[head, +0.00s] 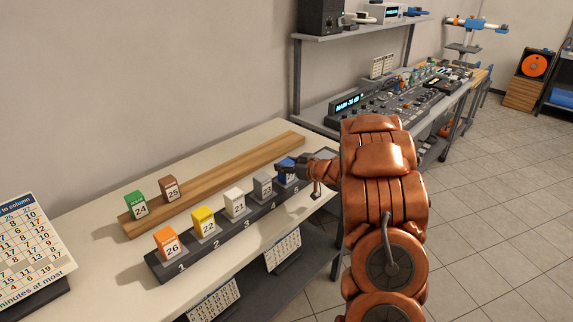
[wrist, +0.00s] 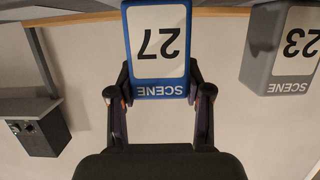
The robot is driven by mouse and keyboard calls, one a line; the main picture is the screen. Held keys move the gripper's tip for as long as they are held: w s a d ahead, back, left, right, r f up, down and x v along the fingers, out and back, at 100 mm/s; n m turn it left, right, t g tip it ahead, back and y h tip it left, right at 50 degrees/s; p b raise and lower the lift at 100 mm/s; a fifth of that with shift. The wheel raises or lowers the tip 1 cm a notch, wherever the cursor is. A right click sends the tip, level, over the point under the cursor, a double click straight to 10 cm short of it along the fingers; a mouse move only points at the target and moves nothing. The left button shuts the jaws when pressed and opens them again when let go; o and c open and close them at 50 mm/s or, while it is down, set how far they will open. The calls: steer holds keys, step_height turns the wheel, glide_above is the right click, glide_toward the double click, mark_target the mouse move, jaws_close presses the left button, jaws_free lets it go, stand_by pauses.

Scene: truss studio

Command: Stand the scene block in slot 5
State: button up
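A blue scene block (head: 286,170) marked 27 is at the slot 5 end of the dark numbered rack (head: 209,249). In the wrist view the blue block (wrist: 158,45) appears upside down, its SCENE edge toward my gripper. My gripper (wrist: 158,82) has one finger at each side of the block, with the fingertips against its edges. In the head view my gripper (head: 290,167) partly covers the block. Whether the block's foot rests in the slot is hidden.
The rack also bears orange 26 (head: 167,243), yellow 22 (head: 205,223), a white block (head: 235,204) and grey 23 (head: 263,186), close beside the blue one. Green 24 (head: 136,205) and brown 25 (head: 170,190) stand on a wooden rail (head: 236,169) behind.

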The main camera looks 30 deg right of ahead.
steer(key=o, duration=0.4)
steer(key=shift+o, duration=0.2)
steer(key=shift+r, duration=0.15)
steer(key=shift+b+v, duration=1.2)
steer(key=shift+v, duration=4.8)
step_height(320, 180, up, 5)
steer(key=w+d+m+g+h, duration=0.2)
steer(key=h, duration=0.4)
steer(key=s+a+r+m+g+h, duration=0.1)
steer(key=s+a+m+g+h, duration=0.1)
steer(key=s+a+g+h, duration=0.3)
steer(key=s+a+f+g+y, duration=0.2)
steer(key=s+a+g, duration=0.1)
steer(key=s+a, duration=0.6)
steer(key=s+a+f+n+g+y, duration=0.1)
steer(key=s+a+f+g+y, duration=0.1)
steer(key=s+a, duration=0.7)
steer(key=s+a+f+g+y, duration=0.2)
steer(key=s+a, duration=0.8)
steer(key=s, duration=0.5)
steer(key=shift+s+f+g+y, duration=0.2)
steer(key=shift+s+g+y, duration=0.15)
steer(key=shift+g+y, duration=0.6)
